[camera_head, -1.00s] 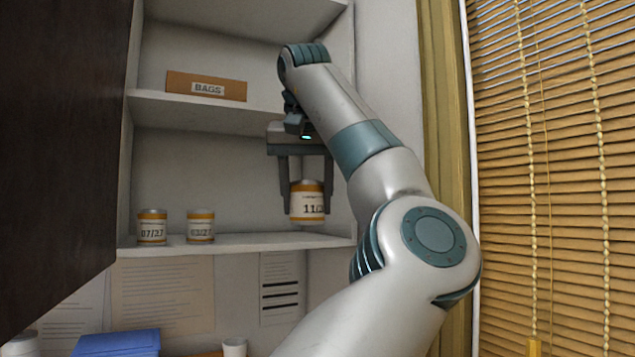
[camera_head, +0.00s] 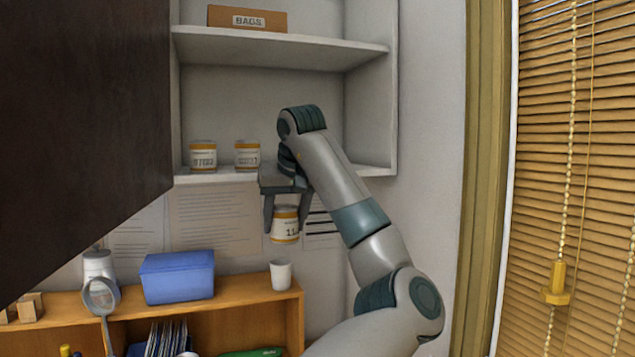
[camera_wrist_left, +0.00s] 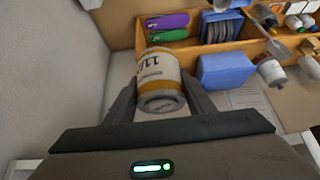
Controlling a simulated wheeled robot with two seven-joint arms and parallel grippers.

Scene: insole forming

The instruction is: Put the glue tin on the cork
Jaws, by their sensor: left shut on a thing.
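My left gripper (camera_head: 286,222) is shut on a glue tin (camera_head: 285,226), white with an orange band and a label that starts with 11. It holds the tin upright in the air, below the level of the cupboard's lower shelf and above the bench-top organiser. In the left wrist view the tin (camera_wrist_left: 160,82) sits between the two fingers. Two similar tins stand on the lower shelf, one on the left (camera_head: 203,156) and one on the right (camera_head: 247,154). I cannot make out the cork for certain. My right gripper is not in view.
The cupboard shelf (camera_head: 225,175) is behind the gripper. A dark door (camera_head: 80,130) fills the left, blinds (camera_head: 560,150) the right.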

